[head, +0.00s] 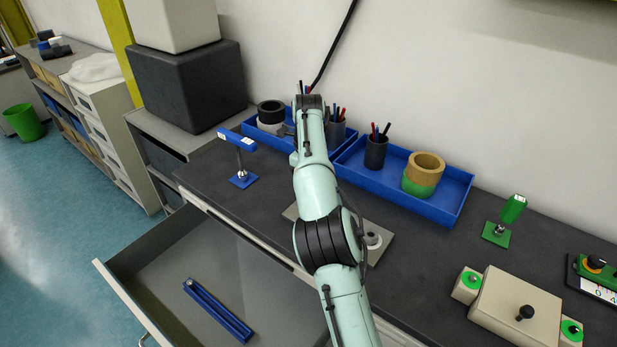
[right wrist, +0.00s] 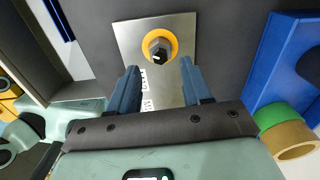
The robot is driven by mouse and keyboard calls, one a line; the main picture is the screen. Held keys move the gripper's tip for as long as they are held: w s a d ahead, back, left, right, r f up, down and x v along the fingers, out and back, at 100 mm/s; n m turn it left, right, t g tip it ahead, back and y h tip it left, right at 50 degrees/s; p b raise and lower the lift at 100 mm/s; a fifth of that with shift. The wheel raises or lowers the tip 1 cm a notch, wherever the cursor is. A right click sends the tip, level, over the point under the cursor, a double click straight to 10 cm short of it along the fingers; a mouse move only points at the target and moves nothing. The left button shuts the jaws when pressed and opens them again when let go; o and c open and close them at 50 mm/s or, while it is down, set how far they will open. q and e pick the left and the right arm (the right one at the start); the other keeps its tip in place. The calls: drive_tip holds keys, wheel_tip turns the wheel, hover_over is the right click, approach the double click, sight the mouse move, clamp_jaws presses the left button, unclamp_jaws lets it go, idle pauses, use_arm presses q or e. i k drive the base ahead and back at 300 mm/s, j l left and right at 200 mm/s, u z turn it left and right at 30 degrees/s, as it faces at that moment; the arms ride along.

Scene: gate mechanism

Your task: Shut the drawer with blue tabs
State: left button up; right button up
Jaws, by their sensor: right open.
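The grey drawer (head: 123,279) stands pulled out at the lower left of the head view, below the dark worktop. A long blue bar (head: 217,310) lies on its floor. Part of the drawer's inside and the bar (right wrist: 60,19) show at the top left of the right wrist view. I cannot make out blue tabs on its front. My right gripper (right wrist: 159,68) is open and empty, pointing at a metal plate with a knob in a yellow ring (right wrist: 159,46). In the head view my arm hides this gripper. My left gripper is out of view.
On the worktop (head: 420,262) stand a blue-topped post (head: 236,140), blue trays (head: 442,212) with cups and rolls, a green-topped post (head: 513,208) and a beige box (head: 515,301). A dark box (head: 190,83) stands at the back left. The floor left of the drawer is clear.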

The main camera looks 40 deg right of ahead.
sight(282, 310)
drive_tip(key=k+j, duration=1.1)
drive_tip(key=k, duration=0.2)
